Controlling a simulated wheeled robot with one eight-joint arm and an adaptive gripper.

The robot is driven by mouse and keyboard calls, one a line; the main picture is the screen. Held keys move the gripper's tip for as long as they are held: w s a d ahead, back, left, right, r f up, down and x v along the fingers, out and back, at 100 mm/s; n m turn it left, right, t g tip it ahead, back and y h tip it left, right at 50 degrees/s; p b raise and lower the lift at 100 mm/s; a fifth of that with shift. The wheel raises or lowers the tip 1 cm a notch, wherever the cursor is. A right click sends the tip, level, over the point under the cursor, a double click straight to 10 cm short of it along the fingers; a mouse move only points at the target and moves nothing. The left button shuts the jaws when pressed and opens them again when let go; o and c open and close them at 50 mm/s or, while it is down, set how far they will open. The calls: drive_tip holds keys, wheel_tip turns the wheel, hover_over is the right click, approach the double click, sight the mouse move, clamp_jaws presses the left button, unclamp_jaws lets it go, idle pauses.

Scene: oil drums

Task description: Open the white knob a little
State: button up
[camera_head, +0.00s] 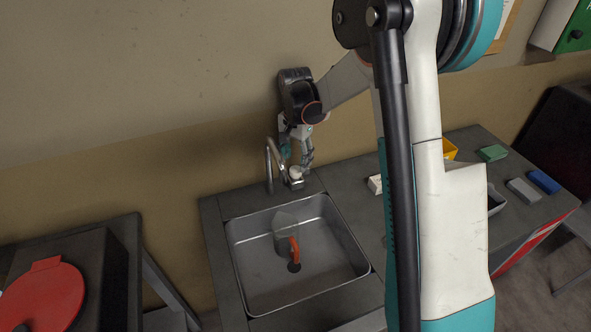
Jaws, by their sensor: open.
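The white knob (296,171) is a small pale piece at the back edge of the sink, just right of the tap's base. The tap (270,163) is a curved metal spout. My gripper (296,165) reaches down from above, with its fingers at the knob. The jaws are open, one finger to the left and one to the right of the knob. I cannot tell whether either finger touches it. The fingers hide part of the knob.
The metal sink (335,222) holds a grey piece and an orange-red object (294,250). My arm covers much of the counter's right side. Several small blocks, one of them blue (543,181), lie farther right. A red lid (42,298) is at lower left.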

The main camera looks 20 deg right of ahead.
sight(296, 170)
drive_tip(key=shift+f+b, duration=0.35)
drive_tip(key=shift+f, duration=1.6)
drive_tip(key=shift+c, duration=0.3)
drive_tip(key=c, duration=1)
